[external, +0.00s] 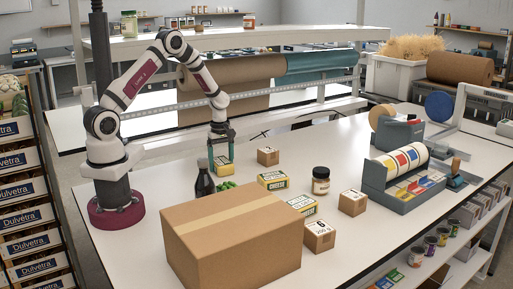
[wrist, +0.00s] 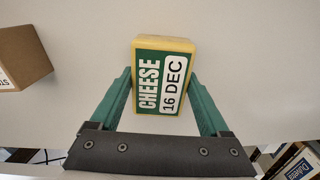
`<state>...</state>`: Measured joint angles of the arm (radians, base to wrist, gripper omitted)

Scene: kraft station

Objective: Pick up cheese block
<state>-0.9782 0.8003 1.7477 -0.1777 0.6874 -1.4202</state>
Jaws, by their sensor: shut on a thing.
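My gripper (external: 221,150) points down over the white table behind the large carton. Its two green fingers are closed on a yellow cheese block (external: 221,163). In the wrist view the cheese block (wrist: 163,75) has a green face reading "CHEESE" and a white "16 DEC" label, and sits between the fingertips of my gripper (wrist: 160,82). I cannot tell whether the block touches the table. Another cheese block (external: 272,181) lies on the table to the right, and a similar yellow block (external: 302,205) lies nearer the front.
The large carton (external: 235,240) fills the front. A dark bottle (external: 204,181) and a green item (external: 226,186) stand close to my gripper. Small cardboard boxes (external: 268,156) (external: 352,203) (external: 318,236) and a jar (external: 320,180) are to the right, before the roll dispenser (external: 405,180).

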